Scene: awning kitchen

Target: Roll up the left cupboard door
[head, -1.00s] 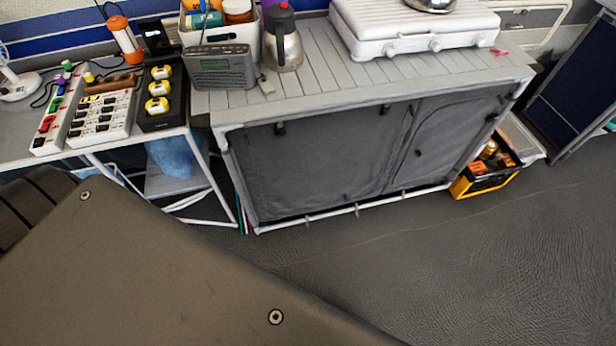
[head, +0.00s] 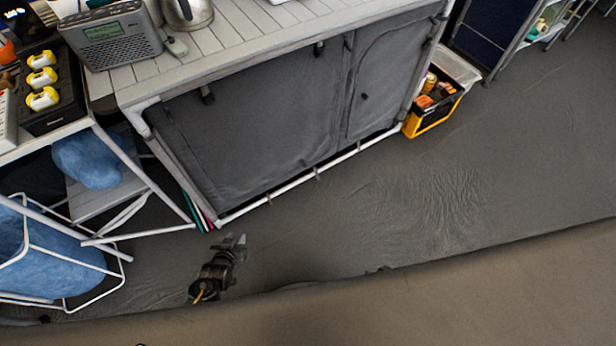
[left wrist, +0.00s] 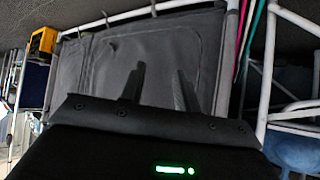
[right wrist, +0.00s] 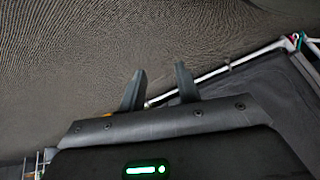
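The grey fabric cupboard (head: 270,110) stands under the slatted counter. Its left door (head: 255,125) hangs down closed, flat and wide, with small dark tabs near its top edge. In the left wrist view the door panel (left wrist: 150,50) appears upside down beyond the fingers. My left gripper (head: 235,242) is low over the floor, in front of the cupboard's lower left corner, open and empty, apart from the door. It also shows in the left wrist view (left wrist: 159,88). My right gripper (right wrist: 160,86) is open and empty, with floor and the cupboard's lower rail beyond it.
The narrower right door (head: 385,75) is also down. A yellow and black crate (head: 435,105) stands right of the cupboard. A side table with a blue bag (head: 90,160) below is at left. A radio (head: 110,35) and kettle sit on the counter. Floor in front is open.

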